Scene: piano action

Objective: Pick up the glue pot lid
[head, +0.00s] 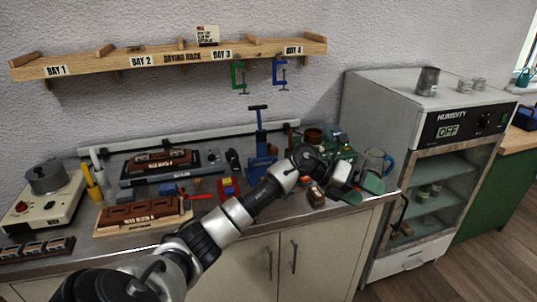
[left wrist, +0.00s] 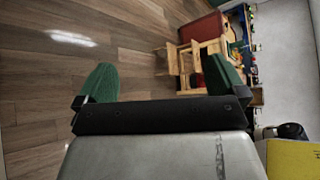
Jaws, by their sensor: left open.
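A grey pot (head: 47,184) stands on the white hotplate unit at the far left of the counter in the head view. Its grey lid (head: 44,170) appears to sit on top. My left arm reaches across the counter to the right, so my left gripper (head: 358,191) is far from the pot, near the counter's right end. In the left wrist view the left gripper (left wrist: 161,80) has its green fingertips wide apart, with nothing between them. That view shows neither pot nor lid. My right gripper is not in view.
The hotplate unit (head: 42,207) has brushes beside it. Wooden blocks (head: 145,213), a blue press (head: 261,150) and a glass jug (head: 377,163) crowd the counter. A drying rack shelf (head: 180,56) hangs above. A humidity cabinet (head: 430,150) stands right.

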